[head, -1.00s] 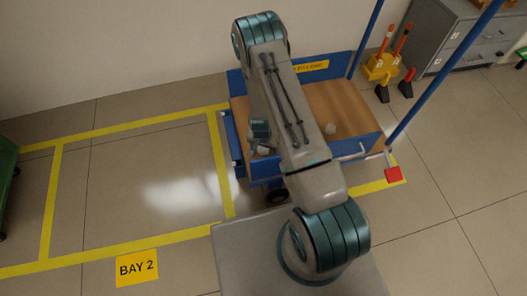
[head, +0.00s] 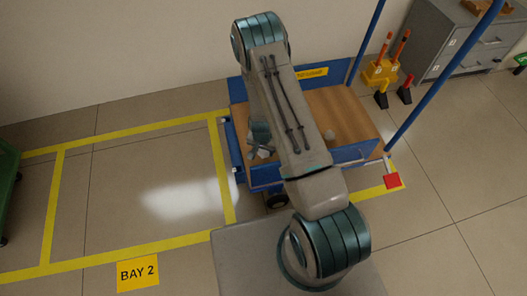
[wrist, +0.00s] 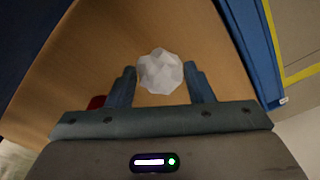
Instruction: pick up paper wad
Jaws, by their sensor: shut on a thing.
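The paper wad (wrist: 160,72) is a white, crumpled, faceted ball between the two fingertips in the wrist view, above the wooden deck of a blue cart. My gripper (wrist: 160,84) is shut on it, with one finger against each side. In the head view my gripper (head: 262,143) is low over the left part of the cart deck, partly hidden by my arm. The held wad is hard to make out there. I cannot tell whether it still touches the deck.
The cart's wooden deck (head: 353,115) has low blue walls and tall blue posts. A pale lump (head: 330,135) lies on the deck right of my arm. A red object (wrist: 96,102) shows beside the left finger. Yellow-black stands (head: 382,72) and a grey cabinet (head: 462,45) are at back right.

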